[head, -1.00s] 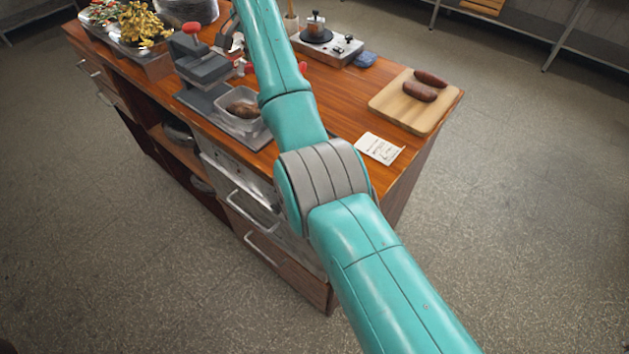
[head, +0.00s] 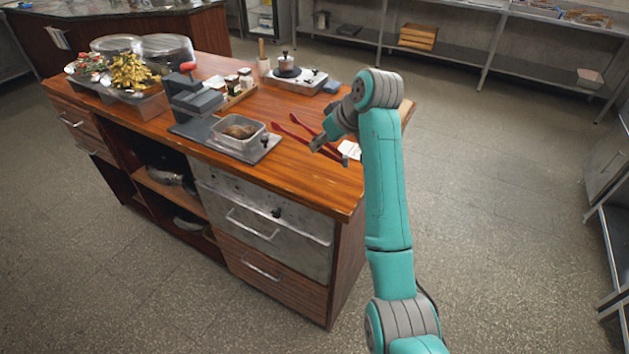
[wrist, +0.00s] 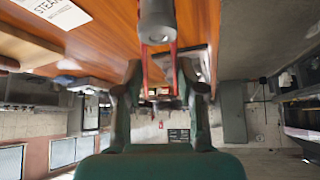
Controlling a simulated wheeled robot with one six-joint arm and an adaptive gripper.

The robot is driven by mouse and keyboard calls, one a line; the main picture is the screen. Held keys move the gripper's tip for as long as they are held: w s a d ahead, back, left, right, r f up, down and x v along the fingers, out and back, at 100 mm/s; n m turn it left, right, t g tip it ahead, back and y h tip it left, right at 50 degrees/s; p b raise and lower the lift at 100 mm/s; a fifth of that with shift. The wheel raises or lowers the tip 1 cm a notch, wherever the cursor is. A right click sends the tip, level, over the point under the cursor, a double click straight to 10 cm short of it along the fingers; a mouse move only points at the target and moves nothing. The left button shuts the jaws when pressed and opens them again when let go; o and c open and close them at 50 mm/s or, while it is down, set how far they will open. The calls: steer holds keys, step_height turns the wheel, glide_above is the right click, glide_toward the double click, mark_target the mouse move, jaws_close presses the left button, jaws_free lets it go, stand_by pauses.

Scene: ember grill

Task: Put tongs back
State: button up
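The red tongs (head: 290,133) show in the head view over the front right of the wooden counter, with their two arms spread toward the back left. My gripper (head: 318,145) is at them, low over the counter; my arm hides part of them. In the wrist view the tongs' red arms (wrist: 173,62) run between my two fingers (wrist: 160,82), with a grey cylindrical part at the top. The fingers appear shut on the tongs' two sides. I cannot tell whether the tongs touch the counter.
A clear container (head: 226,140) on a grey base stands left of the tongs, beside a grey press (head: 190,100). A small stove (head: 310,84) stands behind. A white note (head: 350,150) lies to the right. A cutting board (head: 407,110) is mostly hidden behind my arm.

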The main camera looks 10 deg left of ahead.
mark_target(346, 155)
step_height(346, 155, down, 10)
steer(key=shift+d+r, duration=0.1)
steer(key=o, duration=0.6)
steer(key=shift+c, duration=0.2)
steer(key=v, duration=1.2)
